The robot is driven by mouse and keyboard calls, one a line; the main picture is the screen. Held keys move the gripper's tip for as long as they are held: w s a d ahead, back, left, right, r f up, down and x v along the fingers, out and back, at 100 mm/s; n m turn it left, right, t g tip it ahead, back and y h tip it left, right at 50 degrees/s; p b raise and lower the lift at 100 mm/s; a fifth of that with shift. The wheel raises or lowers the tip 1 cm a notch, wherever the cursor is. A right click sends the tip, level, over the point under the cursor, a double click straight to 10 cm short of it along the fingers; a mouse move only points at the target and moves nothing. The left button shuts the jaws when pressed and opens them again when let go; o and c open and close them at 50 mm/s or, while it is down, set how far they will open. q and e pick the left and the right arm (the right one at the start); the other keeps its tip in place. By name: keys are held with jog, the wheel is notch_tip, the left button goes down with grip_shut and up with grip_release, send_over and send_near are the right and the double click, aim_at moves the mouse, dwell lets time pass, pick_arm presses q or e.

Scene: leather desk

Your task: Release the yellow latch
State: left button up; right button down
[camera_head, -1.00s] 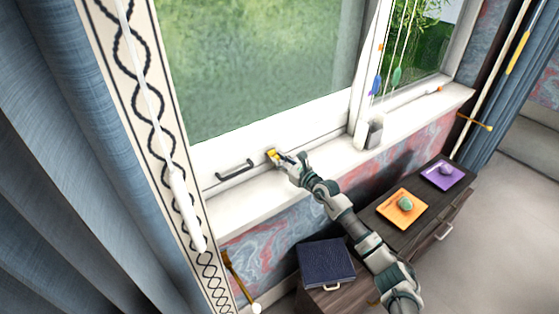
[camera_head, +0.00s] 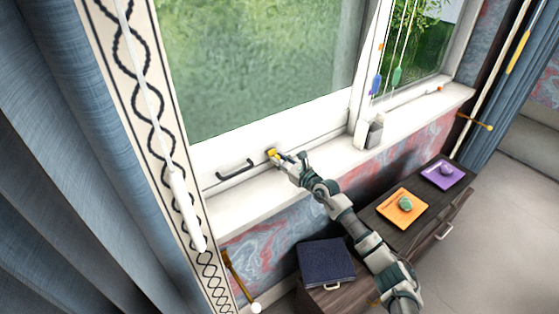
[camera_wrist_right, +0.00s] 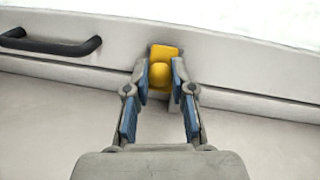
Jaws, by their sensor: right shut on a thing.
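The yellow latch (camera_head: 272,153) sits on the lower white rail of the window, right of the dark handle (camera_head: 236,169). In the right wrist view, the latch (camera_wrist_right: 161,72) is a yellow plate with a rounded knob in front. My right gripper (camera_head: 279,157) reaches the latch from the sill side. In the right wrist view, my right gripper's two fingertips (camera_wrist_right: 160,80) are on either side of the yellow knob and shut on it. The dark handle (camera_wrist_right: 50,43) also shows at the left there. My left gripper is not in view.
The white sill (camera_head: 330,153) runs below the window. A small grey and white object (camera_head: 374,131) stands on it to the right. Blue curtains hang at left.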

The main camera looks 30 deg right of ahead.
jog(key=shift+f, duration=0.5)
jog(key=c, duration=1)
grip_release()
jog(key=shift+d+r, duration=0.15)
jog(key=shift+r, duration=0.05)
jog(key=shift+s+r, duration=0.1)
jog(key=v, duration=1.1)
jog(key=shift+s+d, duration=0.15)
jog(key=shift+s, duration=0.2)
